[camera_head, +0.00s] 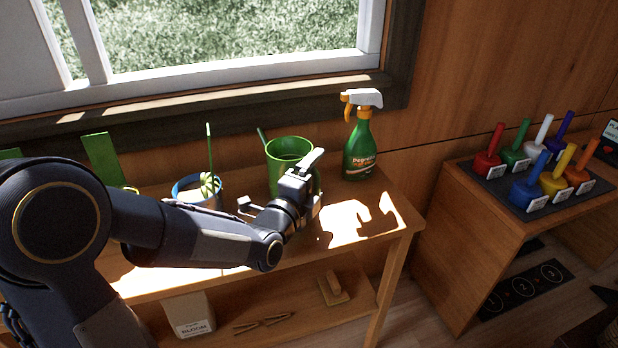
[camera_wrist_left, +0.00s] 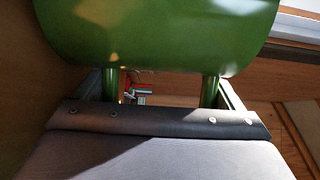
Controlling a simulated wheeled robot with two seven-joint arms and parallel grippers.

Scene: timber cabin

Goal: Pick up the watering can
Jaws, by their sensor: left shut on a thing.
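The green watering can (camera_head: 289,148) is at the right part of the wooden bench, with its thin spout pointing up to the left. My left gripper (camera_head: 290,186) is at its near side and covers its lower part. In the left wrist view the green can body (camera_wrist_left: 160,35) fills the top, and two green bars, which look like its handle, run down between the fingers. The left gripper is shut on the handle. I cannot tell whether the can's base touches the bench top. My right gripper is not in view.
A green spray bottle (camera_head: 361,140) stands close right of the can. A blue-rimmed pot (camera_head: 185,190) with a plant stands left, partly behind my left arm. A window is behind. A second table (camera_head: 455,215) holds several coloured pegs at right. The bench's front right corner is clear.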

